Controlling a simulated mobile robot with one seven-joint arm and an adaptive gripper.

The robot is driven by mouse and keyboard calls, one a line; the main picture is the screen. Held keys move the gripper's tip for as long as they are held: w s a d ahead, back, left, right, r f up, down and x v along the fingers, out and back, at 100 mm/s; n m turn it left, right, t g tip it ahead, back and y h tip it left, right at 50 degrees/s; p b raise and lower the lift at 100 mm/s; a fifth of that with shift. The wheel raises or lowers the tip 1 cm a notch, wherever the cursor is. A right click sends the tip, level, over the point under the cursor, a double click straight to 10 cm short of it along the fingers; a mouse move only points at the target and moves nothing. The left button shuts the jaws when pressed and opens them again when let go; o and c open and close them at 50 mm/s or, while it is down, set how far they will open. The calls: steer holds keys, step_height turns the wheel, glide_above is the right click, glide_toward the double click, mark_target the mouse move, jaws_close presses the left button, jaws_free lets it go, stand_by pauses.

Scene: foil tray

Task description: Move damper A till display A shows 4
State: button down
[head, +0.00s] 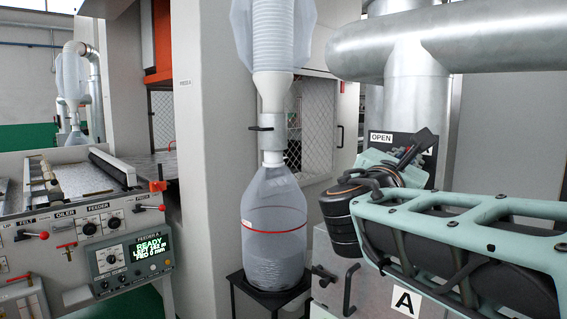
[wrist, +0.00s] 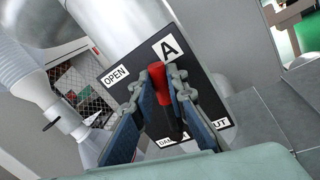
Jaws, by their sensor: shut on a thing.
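Damper A's handle has a red grip (wrist: 158,84) on a dark stem, in front of a black plate (wrist: 204,82) marked OPEN, A and SHUT. In the wrist view my gripper (wrist: 157,80) has its two fingers closed around the red grip. The handle stands between the OPEN and SHUT labels. In the head view my gripper (head: 414,148) is at the plate (head: 378,145), just right of the OPEN label, and hides the handle. I cannot make out display A's reading in either view.
A silver duct (head: 417,75) rises behind the plate. A clear collection bag (head: 274,210) hangs under a hose, left of my arm. A grey box with a white A label (head: 405,302) is below my arm. A feeder panel (head: 135,262) at left reads READY.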

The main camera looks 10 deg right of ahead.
steer(key=c, duration=1.9)
jaws_free()
steer(key=v, duration=1.2)
